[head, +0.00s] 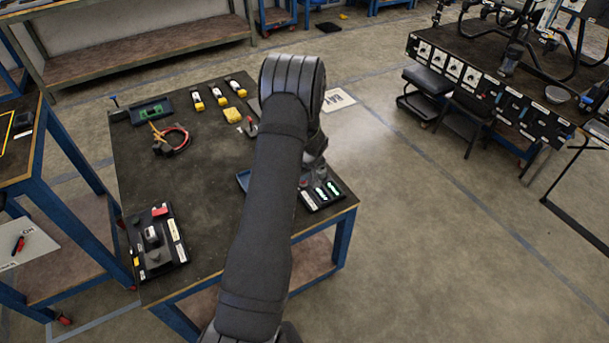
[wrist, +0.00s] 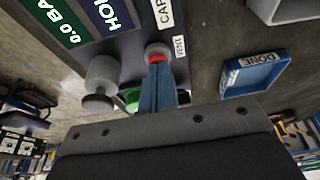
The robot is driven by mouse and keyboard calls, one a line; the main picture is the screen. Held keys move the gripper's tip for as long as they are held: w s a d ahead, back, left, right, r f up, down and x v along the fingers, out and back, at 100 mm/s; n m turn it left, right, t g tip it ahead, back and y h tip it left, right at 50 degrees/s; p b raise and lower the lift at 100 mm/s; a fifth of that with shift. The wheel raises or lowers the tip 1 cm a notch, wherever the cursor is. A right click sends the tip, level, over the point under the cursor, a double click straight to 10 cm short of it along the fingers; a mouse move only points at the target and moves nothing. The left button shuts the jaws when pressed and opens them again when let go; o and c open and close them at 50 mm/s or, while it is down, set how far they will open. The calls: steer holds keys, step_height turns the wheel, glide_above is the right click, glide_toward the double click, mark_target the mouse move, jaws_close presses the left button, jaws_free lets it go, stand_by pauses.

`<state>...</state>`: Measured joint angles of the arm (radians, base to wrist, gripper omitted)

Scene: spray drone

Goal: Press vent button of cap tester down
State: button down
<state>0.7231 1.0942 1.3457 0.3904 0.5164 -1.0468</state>
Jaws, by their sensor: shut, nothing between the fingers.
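The cap tester (head: 322,195) sits at the table's near right corner, with lit displays. In the wrist view its dark panel (wrist: 128,52) shows a display reading "0.0 BA", a second lit display, a grey knob (wrist: 98,75), a red button (wrist: 157,58) in a grey collar and a partly hidden green button (wrist: 131,97). The head view mostly hides the gripper.
A blue tray marked "DONE" (wrist: 256,73) lies beside the tester, its edge showing left of my arm in the head view (head: 243,178). Yellow-and-white parts (head: 220,98), a red cable loop (head: 178,140) and a dark fixture (head: 158,243) occupy the table. Its left middle is clear.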

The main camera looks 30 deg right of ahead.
steer(key=w+v, duration=0.1)
steer(key=v, duration=1.2)
steer(key=shift+d+r, duration=0.15)
steer(key=shift+r, duration=0.25)
steer(key=shift+w+f, duration=0.1)
steer(key=shift+f, duration=0.05)
steer(key=x, duration=0.9)
steer(key=shift+f, duration=0.1)
step_height(320, 180, up, 5)
glide_above(308, 190)
steer(key=w, duration=0.2)
steer(key=shift+s+r, duration=0.4)
steer(key=shift+s, duration=0.05)
